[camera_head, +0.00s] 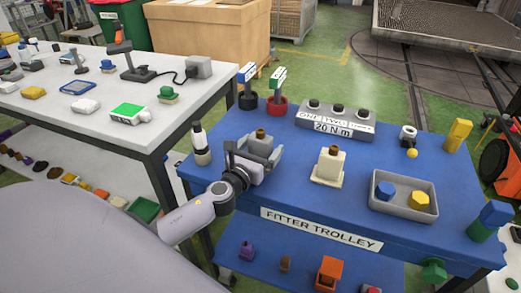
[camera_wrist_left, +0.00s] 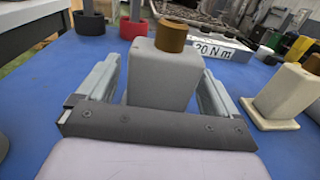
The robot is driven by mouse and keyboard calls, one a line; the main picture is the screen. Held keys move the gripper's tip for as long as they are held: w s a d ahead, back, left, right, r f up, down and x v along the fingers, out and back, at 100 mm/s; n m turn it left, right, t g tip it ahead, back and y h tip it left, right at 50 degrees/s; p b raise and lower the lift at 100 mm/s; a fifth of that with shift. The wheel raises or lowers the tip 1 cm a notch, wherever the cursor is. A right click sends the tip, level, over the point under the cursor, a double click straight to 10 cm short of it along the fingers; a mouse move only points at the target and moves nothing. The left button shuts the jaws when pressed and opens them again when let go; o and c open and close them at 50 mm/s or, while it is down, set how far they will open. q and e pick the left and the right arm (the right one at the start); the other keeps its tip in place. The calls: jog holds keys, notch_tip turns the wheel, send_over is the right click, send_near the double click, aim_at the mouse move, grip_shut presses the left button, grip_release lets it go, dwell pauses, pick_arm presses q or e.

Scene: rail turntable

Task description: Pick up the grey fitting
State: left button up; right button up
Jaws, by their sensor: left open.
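The grey fitting (camera_wrist_left: 160,75) is a grey block with a brown cap on top. It stands upright on the blue trolley top (camera_wrist_left: 60,110). In the head view the fitting (camera_head: 260,135) shows mostly by its brown cap, as my gripper hides much of its body. My left gripper (camera_head: 262,150) is open, with one finger on each side of the fitting. In the left wrist view the fingers of the left gripper (camera_wrist_left: 162,88) flank the block, with a narrow gap visible at the right. My right gripper is not in view.
A cream fitting (camera_head: 328,166) with a brown cap stands to the right. A grey tray (camera_head: 402,206) holds a blue and a yellow piece. A black-and-white bottle (camera_head: 201,145) stands close at the left. A grey torque block (camera_head: 335,121) is at the back.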

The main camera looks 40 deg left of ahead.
pick_arm(q)
jog(key=c, duration=1.2)
jog(key=shift+r, duration=0.1)
jog(key=shift+c, duration=0.3)
